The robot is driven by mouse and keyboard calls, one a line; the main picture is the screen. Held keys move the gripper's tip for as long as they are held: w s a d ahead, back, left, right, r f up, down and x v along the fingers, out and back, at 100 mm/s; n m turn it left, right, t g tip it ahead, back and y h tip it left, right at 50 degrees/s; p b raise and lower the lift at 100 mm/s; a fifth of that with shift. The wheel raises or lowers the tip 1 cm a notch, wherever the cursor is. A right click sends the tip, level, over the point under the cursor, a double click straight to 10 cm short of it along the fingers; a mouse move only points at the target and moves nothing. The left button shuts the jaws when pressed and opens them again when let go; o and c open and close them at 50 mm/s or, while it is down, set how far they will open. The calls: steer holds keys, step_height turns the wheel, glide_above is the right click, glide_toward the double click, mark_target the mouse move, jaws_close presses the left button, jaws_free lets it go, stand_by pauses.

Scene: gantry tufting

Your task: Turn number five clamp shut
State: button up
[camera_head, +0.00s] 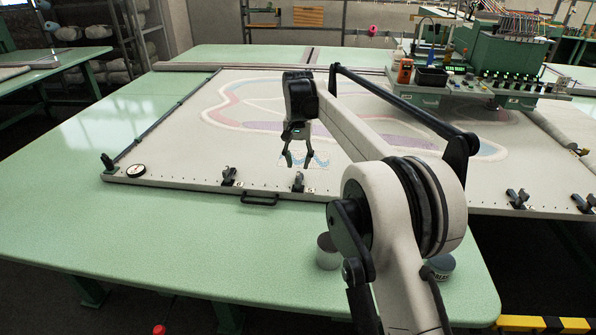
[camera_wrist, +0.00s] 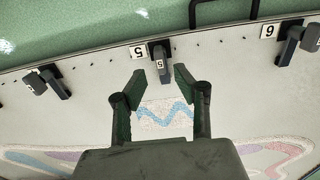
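Number five clamp (camera_wrist: 161,62) is a dark clamp with a grey lever marked 5, beside a white 5 plate (camera_wrist: 137,51) on the frame's front rail. Its lever points inward toward the cloth in the wrist view. In the head view this clamp (camera_head: 298,182) stands on the near rail, just below my gripper (camera_head: 298,163). My gripper also shows in the wrist view (camera_wrist: 158,80). Its two fingers are spread, with only cloth and a blue zigzag between them. The clamp is just beyond the fingertips, in line with the gap; I see no contact.
A black handle (camera_head: 259,200) sits on the rail left of clamp five in the head view. A tufting machine (camera_head: 480,75) stands back right. A round gauge (camera_head: 136,170) is at the left corner.

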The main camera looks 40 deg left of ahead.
mark_target(299, 174)
step_height(299, 174, up, 7)
stand_by(0.3)
steer(key=shift+r, duration=0.1)
stand_by(0.4)
steer(key=w+d+r+m+t+y, duration=0.1)
steer(key=w+d+r, duration=0.2)
steer(key=d+r, duration=0.45)
steer(key=w+d+r, duration=0.3)
steer(key=d+r, duration=0.1)
steer(key=d, duration=0.7)
steer(key=s+d+r+m+t, duration=0.1)
steer(key=s+d+r, duration=0.15)
steer(key=d, duration=0.85)
steer(key=s+d+r+m+t, duration=0.1)
steer(key=d+r, duration=0.2)
steer(key=d, duration=0.7)
steer(key=s+d+f+m+t, duration=0.1)
steer(key=s+d, duration=0.5)
steer(key=d, duration=0.3)
steer(key=s+d+f+t, duration=0.1)
steer(key=s+d, duration=0.4)
steer(key=d, duration=0.4)
steer(key=s+d+f+m+t, duration=0.1)
steer(key=s+d+f, duration=0.5)
steer(key=s, duration=0.2)
steer(key=s+d+f+m+t+h, duration=0.1)
steer(key=s+d+f, duration=0.5)
steer(key=s, duration=0.2)
